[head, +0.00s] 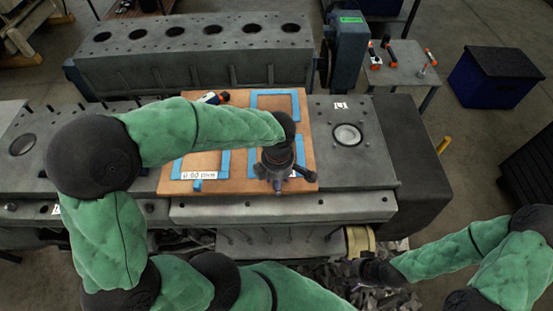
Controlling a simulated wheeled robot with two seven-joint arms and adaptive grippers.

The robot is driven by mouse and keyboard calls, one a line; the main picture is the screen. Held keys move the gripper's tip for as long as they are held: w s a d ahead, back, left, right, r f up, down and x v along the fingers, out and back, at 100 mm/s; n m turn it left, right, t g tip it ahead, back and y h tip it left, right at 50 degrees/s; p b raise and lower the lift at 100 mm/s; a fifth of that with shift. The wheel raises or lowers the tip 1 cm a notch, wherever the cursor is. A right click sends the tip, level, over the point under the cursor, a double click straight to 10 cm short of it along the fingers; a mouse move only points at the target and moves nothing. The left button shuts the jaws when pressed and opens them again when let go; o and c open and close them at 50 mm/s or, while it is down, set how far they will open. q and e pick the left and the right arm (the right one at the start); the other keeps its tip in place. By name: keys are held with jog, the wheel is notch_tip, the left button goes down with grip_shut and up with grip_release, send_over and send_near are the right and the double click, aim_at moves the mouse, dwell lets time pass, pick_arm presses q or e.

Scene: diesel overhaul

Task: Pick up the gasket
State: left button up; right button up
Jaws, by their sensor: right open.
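A brown board (240,180) lies on the grey engine deck. Blue rectangular outlines show on it: one at the back right (275,92) and one at the front left (224,164), partly behind my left arm. A blue strip (300,145) shows at the right. I cannot tell whether any of these is the gasket; no other gasket stands out. My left gripper (278,180) points down over the board's front right, hiding what lies under it; its jaw opening does not show. My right gripper (358,271) is open at the lower right, in front of the engine and apart from the board.
A small dark tool (210,97) lies at the board's back edge. A white label (198,175) is at its front left. A cylinder block (190,58) stands behind. A small table (400,72) with tools and a blue crate (486,85) are at the right.

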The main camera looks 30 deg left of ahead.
pick_arm(q)
grip_shut()
jog(key=shift+r, duration=0.1)
